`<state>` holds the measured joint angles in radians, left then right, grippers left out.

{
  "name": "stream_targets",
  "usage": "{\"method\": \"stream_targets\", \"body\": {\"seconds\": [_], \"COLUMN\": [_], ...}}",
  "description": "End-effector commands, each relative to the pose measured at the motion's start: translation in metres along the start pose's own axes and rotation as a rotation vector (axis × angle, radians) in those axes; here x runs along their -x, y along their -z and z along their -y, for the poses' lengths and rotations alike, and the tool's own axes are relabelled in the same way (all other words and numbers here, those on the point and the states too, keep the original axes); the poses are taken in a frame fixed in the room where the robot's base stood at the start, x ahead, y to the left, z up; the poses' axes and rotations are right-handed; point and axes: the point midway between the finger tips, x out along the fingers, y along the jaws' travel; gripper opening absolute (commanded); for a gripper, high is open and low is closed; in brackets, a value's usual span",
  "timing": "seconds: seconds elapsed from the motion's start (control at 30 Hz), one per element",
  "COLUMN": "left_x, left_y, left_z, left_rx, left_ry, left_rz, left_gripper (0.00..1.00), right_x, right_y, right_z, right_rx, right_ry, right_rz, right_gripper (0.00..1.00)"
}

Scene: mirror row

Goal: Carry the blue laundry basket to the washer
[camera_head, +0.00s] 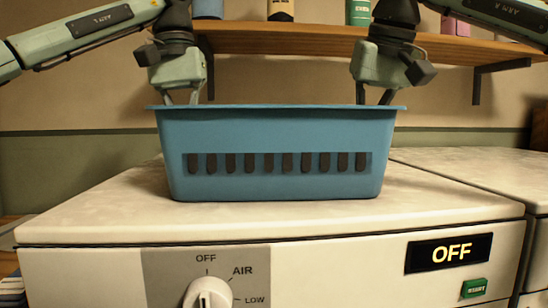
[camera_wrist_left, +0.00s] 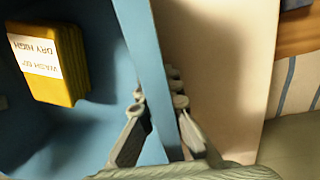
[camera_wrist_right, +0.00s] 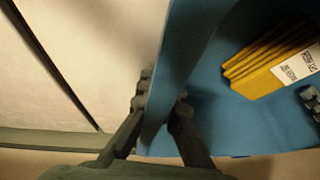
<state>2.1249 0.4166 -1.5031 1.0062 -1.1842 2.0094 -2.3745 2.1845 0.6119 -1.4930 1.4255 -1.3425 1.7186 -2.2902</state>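The blue laundry basket (camera_head: 275,135) is upright over the white top of a machine (camera_head: 110,215) with a dial; I see no clear gap under it. My left gripper (camera_head: 181,98) points down at its left end, its fingers on both sides of the wall and close against it (camera_wrist_left: 158,105). My right gripper (camera_head: 374,97) has the right end wall between its fingers in the same way (camera_wrist_right: 161,103). A yellow folded item (camera_wrist_left: 50,65) with a white label reading "DRY HIGH" lies inside; a yellow stack also shows in the right wrist view (camera_wrist_right: 265,68).
The machine's dial (camera_head: 208,294) is marked OFF, AIR and LOW. Its display (camera_head: 449,253) reads OFF, above a green button (camera_head: 474,287). Another white top (camera_head: 485,172) adjoins at right, across a narrow gap, and looks clear. A wooden shelf (camera_head: 275,40) with bottles runs behind.

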Motion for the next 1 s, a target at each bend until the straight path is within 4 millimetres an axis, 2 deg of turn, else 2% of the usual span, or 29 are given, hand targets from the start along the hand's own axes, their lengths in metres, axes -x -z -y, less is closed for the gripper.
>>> {"method": "stream_targets", "body": {"seconds": [0.47, 1.0], "left_x": [0.004, 0.051], "left_y": [-0.001, -0.001], "left_z": [0.000, -0.005], "left_rx": [-0.002, -0.002], "left_ry": [0.000, 0.001], "left_rz": [0.000, 0.001], "left_gripper": [0.00, 0.00], "right_x": [0.004, 0.048], "right_y": [0.002, 0.021], "right_z": [0.000, 0.004], "right_rx": [-0.004, -0.005], "right_ry": [0.001, 0.000], "right_rz": [-0.004, -0.004], "right_gripper": [0.00, 0.00]}}
